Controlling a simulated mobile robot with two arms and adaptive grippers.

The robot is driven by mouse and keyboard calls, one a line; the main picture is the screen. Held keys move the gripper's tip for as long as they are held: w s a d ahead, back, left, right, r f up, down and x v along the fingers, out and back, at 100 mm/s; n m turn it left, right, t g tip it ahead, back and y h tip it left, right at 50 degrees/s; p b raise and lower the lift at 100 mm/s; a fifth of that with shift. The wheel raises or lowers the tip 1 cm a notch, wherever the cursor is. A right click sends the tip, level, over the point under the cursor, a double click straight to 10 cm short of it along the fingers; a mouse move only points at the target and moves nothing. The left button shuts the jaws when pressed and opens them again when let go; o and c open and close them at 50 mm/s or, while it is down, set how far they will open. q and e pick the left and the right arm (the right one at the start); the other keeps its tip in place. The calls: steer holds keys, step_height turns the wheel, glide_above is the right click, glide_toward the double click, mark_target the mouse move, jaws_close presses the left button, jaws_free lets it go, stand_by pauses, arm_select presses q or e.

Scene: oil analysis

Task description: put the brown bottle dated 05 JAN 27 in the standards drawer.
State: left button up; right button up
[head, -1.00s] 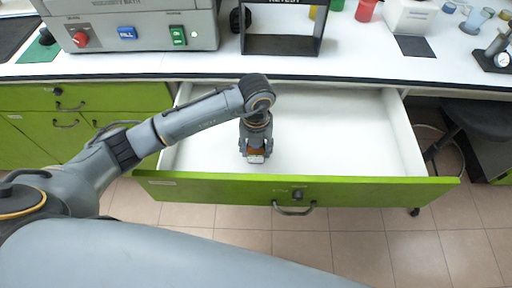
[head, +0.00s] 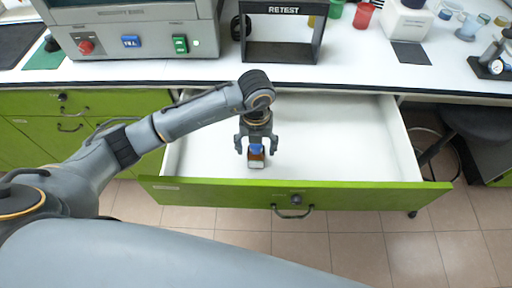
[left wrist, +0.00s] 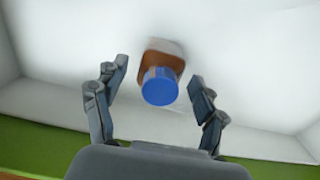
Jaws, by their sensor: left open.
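The brown bottle (head: 257,158) with a blue cap stands inside the open white drawer (head: 330,150), close to its green front panel. In the left wrist view the bottle (left wrist: 152,62) shows its blue cap (left wrist: 160,87) towards the camera, between the fingers and apart from both. The date on its label cannot be read. My left gripper (head: 256,146) is open, just above and around the cap. It also shows spread wide in the left wrist view (left wrist: 155,90). My right gripper is not in view.
The rest of the drawer is bare. On the counter (head: 330,68) behind stand a grey machine (head: 130,30), a dark RETEST frame (head: 282,38) and a red container (head: 364,14). A dark stool (head: 475,122) is at the right.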

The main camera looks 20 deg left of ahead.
arm_select(q)
step_height(320, 180, up, 8)
steer(key=p, duration=0.5)
steer(key=shift+r, duration=0.25)
